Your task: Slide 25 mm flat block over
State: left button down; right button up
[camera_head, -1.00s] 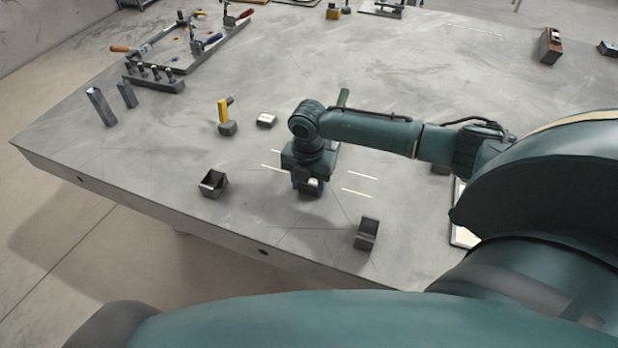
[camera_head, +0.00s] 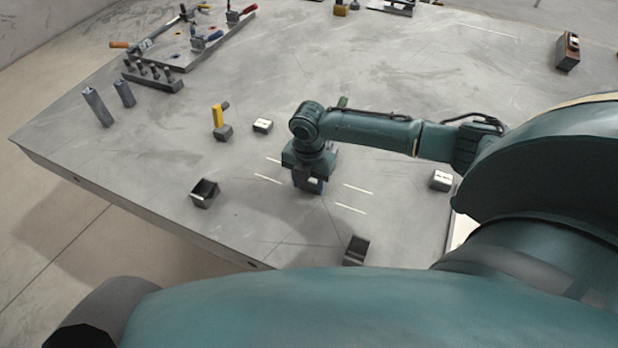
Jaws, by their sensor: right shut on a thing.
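My right gripper (camera_head: 310,184) points down over the table, between two pairs of white lines. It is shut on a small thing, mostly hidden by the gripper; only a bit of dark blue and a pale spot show. I cannot tell if that thing touches the table. A small flat block with a pale top (camera_head: 262,125) lies up and left of the gripper. A similar pale-topped block (camera_head: 441,180) lies to the right, near my arm. I cannot tell which is 25 mm. My left gripper is not in view.
Dark open-sided blocks stand front left (camera_head: 204,193) and front right (camera_head: 357,250). A yellow-handled piece (camera_head: 218,116) stands left of the far pale block. Two grey posts (camera_head: 98,107) and a clamp fixture plate (camera_head: 180,58) are at the left. A green piece is partly behind my arm.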

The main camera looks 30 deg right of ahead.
jog(key=shift+w+d, duration=0.1)
jog(key=o, duration=1.3)
jog(key=shift+r, duration=0.1)
jog(key=shift+o, duration=0.2)
jog(key=shift+r, duration=0.1)
notch_tip(320, 180, up, 13)
